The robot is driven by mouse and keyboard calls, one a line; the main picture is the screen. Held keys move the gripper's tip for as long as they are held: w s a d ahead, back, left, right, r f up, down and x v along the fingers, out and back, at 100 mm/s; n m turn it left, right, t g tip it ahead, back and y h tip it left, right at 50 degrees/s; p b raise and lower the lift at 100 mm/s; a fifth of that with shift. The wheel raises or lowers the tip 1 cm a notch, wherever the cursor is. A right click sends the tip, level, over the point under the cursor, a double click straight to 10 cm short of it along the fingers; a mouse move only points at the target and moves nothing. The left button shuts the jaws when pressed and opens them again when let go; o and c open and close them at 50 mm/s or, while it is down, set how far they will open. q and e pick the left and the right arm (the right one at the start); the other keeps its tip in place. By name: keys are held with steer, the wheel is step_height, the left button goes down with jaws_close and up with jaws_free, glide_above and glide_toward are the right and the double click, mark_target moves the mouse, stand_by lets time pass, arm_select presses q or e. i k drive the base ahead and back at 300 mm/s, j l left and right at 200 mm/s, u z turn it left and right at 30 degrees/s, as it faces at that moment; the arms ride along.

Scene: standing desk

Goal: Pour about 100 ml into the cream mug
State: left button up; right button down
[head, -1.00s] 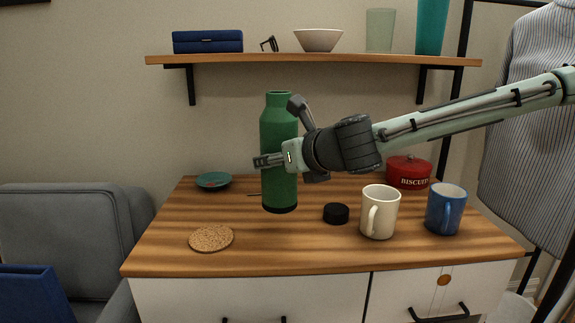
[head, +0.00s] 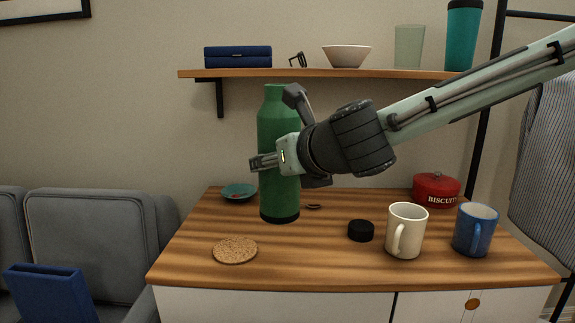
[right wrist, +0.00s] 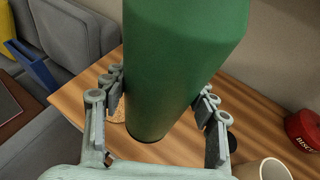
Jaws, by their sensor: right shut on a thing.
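The green bottle (head: 278,125) is upright with an open neck, and my right gripper (head: 265,162) is shut around its middle. The bottle's dark base appears to be just above the desk, behind the cork coaster. In the right wrist view the bottle (right wrist: 180,60) fills the space between the fingers. The cream mug (head: 405,232) stands upright on the desk to the right, handle toward me; its rim (right wrist: 262,170) shows at the lower right of the wrist view. Its inside is mostly hidden. A black cap (head: 361,231) lies left of the mug. My left gripper is out of view.
A blue mug (head: 474,232) stands close right of the cream mug. A red biscuit tin (head: 436,189) is behind them. A cork coaster (head: 235,250) and a teal dish (head: 239,192) are at left. A shelf (head: 320,73) with several items hangs above. The front middle desk is clear.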

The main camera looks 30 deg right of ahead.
mark_target(407, 222)
steer(key=k+j, duration=0.15)
steer(key=k, duration=0.85)
